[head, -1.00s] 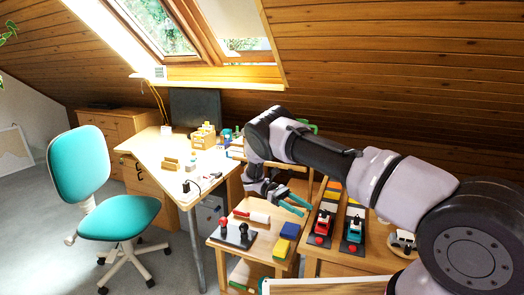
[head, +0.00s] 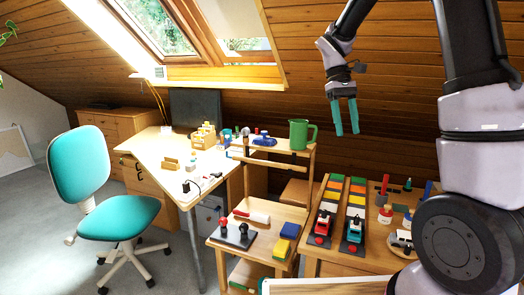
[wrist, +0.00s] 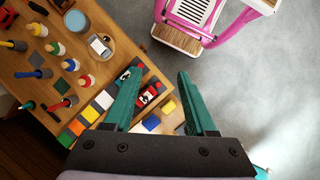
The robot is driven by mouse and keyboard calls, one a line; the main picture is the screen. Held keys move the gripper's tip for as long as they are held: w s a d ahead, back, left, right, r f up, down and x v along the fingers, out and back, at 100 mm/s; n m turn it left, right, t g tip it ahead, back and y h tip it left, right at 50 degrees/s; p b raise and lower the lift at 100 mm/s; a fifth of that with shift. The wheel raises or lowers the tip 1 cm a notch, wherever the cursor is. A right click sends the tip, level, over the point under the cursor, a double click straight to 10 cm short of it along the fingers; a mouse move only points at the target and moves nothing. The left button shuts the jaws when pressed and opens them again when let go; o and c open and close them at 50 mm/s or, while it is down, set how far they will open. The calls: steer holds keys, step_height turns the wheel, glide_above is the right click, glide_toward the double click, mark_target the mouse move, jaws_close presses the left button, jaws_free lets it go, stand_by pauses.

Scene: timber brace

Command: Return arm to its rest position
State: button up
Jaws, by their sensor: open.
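My gripper (head: 345,117) hangs in the air in the head view, above and to the right of the green jug (head: 299,134). Its two teal fingers point down and are apart, with nothing between them. In the wrist view my gripper (wrist: 156,95) is also open and empty, high above the workbench and the floor. My arm is raised and folded upward on the right side of the head view; its upper part leaves the picture at the top.
A wooden bench (head: 340,262) holds colour tiles, a red and a teal toy vehicle, and several bottles. A shelf cart (head: 262,210) with blocks stands beside it. A desk (head: 170,158) and teal chair (head: 118,215) are left. A pink-framed object (wrist: 235,25) stands on the floor.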

steer(key=s+r+m+t+y, duration=0.2)
steer(key=s+r+m+t, duration=0.2)
steer(key=s, duration=0.4)
steer(key=s+d+r+m+t+y, duration=0.1)
steer(key=s+r+m+t, duration=0.3)
steer(key=s+r+t, duration=0.2)
steer(key=s+t, duration=0.1)
steer(key=s, duration=0.1)
steer(key=shift+s+y, duration=0.3)
steer(key=shift+y, duration=0.1)
